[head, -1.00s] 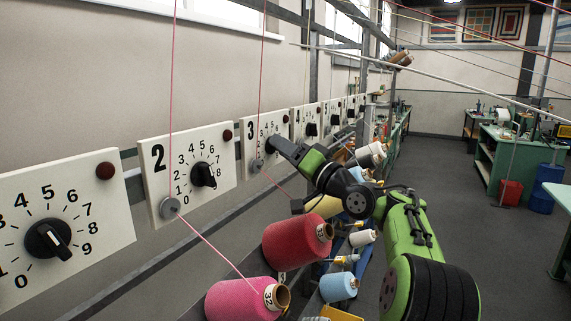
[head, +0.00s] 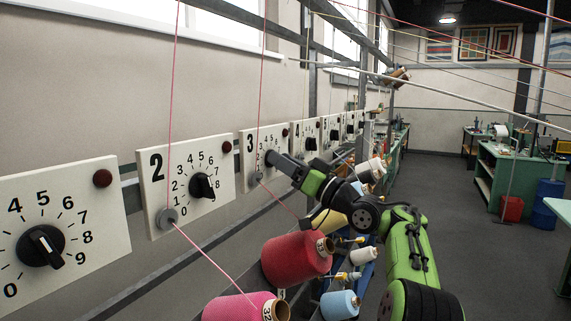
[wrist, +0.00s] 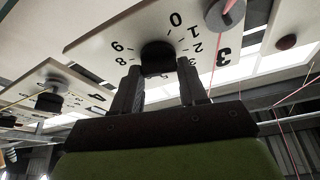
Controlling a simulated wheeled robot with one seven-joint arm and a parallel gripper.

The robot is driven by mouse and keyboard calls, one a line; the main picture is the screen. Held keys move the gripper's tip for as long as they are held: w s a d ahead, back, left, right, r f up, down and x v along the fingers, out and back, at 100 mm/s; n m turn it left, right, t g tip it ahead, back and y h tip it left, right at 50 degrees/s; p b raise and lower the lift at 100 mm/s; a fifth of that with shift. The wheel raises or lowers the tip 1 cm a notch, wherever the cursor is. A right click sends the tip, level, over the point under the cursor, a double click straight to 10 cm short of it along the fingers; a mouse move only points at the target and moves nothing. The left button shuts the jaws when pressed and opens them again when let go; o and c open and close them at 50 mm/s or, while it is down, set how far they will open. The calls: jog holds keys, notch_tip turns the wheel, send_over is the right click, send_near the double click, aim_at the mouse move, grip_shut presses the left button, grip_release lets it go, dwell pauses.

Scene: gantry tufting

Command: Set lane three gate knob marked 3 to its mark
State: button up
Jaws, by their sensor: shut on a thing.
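The white panel marked 3 (head: 245,170) is on the rail at the middle of the head view, with a number dial on its face. My gripper (head: 274,158) reaches it from the right and covers most of its knob. In the wrist view the panel (wrist: 105,42) appears upside down, and its black knob (wrist: 157,57) is at the ends of my gripper's fingers (wrist: 160,88). The fingers are shut on this knob, one on each side. The knob's pointer and any target mark cannot be made out.
The panel marked 2 (head: 155,205) is to the left, and several more panels run to the right. A pink thread (head: 263,90) runs down to an eyelet (head: 255,179) on panel 3.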

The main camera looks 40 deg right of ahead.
jog(key=o, duration=1.1)
jog(key=shift+c, duration=0.2)
jog(key=b+v, duration=0.5)
jog(key=v, duration=1)
jog(key=shift+s, duration=0.35)
jog(key=shift+f, duration=0.1)
